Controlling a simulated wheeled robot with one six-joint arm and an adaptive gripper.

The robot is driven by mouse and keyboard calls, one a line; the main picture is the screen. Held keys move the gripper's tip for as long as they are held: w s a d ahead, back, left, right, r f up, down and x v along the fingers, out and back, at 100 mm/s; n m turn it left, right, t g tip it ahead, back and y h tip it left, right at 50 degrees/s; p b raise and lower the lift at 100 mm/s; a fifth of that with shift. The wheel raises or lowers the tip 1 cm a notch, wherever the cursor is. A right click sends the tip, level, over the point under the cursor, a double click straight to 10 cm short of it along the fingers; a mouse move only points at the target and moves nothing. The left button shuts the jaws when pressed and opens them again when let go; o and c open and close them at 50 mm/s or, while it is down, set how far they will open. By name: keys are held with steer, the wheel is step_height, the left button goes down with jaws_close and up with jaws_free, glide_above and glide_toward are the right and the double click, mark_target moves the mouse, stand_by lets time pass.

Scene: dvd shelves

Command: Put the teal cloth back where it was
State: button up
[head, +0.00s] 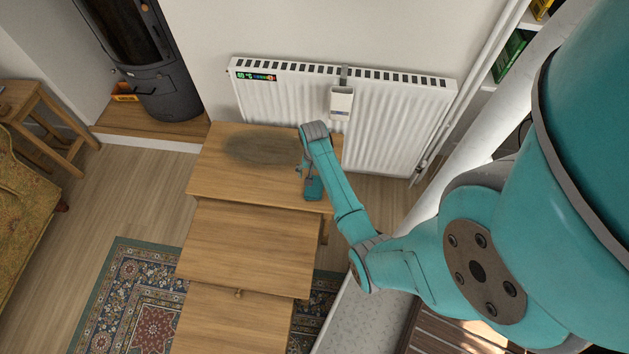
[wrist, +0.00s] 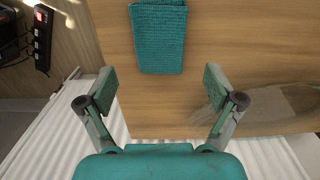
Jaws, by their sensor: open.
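The teal cloth (head: 314,188) is a small folded rectangle. It lies flat on the wooden table top near its right front corner in the head view. In the wrist view the cloth (wrist: 158,36) is at the top centre, partly cut off by the frame edge. My gripper (wrist: 160,84) is open and empty, with its two fingers spread wide. The cloth shows ahead of the fingertips, apart from them. In the head view my gripper (head: 304,169) hangs over the table's right side, just behind the cloth; its fingers are small there.
A dark oval patch (head: 262,149) marks the table top (head: 225,178). A white radiator (head: 395,125) stands behind, with a white container (head: 341,103) hung on it. Lower wooden tables (head: 245,245) step out in front. A power strip (wrist: 42,38) shows at the wrist view's left.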

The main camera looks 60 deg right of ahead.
mark_target(314, 183)
step_height(314, 183, up, 6)
steer(key=s+a+f+n+t+h, duration=0.25)
steer(key=a+f, duration=0.25)
steer(key=a, duration=0.7)
steer(key=s+a+r+n+t, duration=0.2)
steer(key=s+a, duration=0.1)
steer(key=a, duration=0.2)
steer(key=s+a+r+n+t, duration=0.2)
steer(key=s+a+n+t, duration=0.15)
steer(key=a, duration=0.25)
steer(key=s+a+r+n+t, duration=0.2)
steer(key=s+a+r, duration=0.1)
steer(key=r, duration=0.6)
steer(key=s+a+r+n+t+y, duration=0.1)
steer(key=s+a+r+n+t, duration=0.1)
steer(key=s+r, duration=0.4)
steer(key=s+a+r+n+t+y, duration=0.1)
steer(key=s+a+r+n+t, duration=0.1)
steer(key=r, duration=1)
steer(key=s+a+t, duration=0.1)
steer(key=s+a, duration=0.1)
steer(key=s, duration=0.1)
steer(key=shift+a, duration=0.3)
